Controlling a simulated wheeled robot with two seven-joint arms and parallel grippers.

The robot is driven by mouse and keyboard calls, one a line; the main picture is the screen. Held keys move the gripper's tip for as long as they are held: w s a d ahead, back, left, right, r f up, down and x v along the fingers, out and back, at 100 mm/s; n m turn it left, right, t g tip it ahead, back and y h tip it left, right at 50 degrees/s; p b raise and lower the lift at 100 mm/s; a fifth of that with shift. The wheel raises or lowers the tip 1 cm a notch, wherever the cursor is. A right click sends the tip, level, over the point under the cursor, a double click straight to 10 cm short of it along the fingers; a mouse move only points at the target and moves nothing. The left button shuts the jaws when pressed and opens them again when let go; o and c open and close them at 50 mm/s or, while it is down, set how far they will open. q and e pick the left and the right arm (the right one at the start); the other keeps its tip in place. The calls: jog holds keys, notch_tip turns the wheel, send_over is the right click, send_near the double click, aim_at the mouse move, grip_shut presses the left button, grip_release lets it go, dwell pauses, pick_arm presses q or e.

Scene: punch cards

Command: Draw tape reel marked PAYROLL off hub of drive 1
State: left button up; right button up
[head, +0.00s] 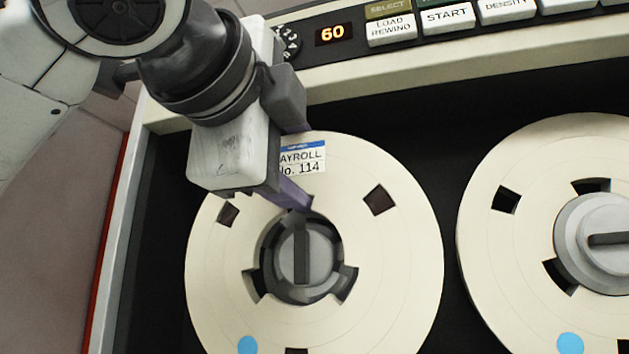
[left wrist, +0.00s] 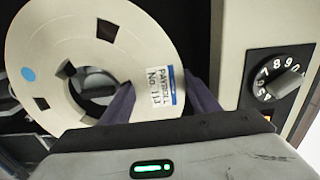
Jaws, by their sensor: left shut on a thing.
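The cream tape reel marked PAYROLL (head: 400,250) is at the lower middle of the head view. Its label (head: 312,160) reads "AYROLL No. 114", partly covered by my gripper. My left gripper (head: 298,166) is shut on the reel, one purple finger at the center opening and the other at the outer rim by the label. The left wrist view shows the reel (left wrist: 70,35) beside both fingers (left wrist: 160,100). The grey hub (head: 318,262) shows through the reel's center opening and looks set back behind the reel's face. My right gripper is not in view.
A second cream reel (head: 500,280) sits on its own hub (head: 600,240) to the right, with a narrow dark gap between. Above runs a panel with buttons (head: 448,17), a display reading 60 (head: 333,33) and a numbered dial (left wrist: 276,82).

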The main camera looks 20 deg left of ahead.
pick_arm(q)
jog(key=shift+s+a+b, duration=0.1)
jog(key=shift+s+b, duration=0.3)
jog(key=shift+s, duration=1.45)
jog(key=shift+s, duration=0.7)
jog(key=s+b, duration=0.2)
jog(key=s, duration=0.7)
jog(key=shift+s+a, duration=0.15)
jog(key=shift+a, duration=0.05)
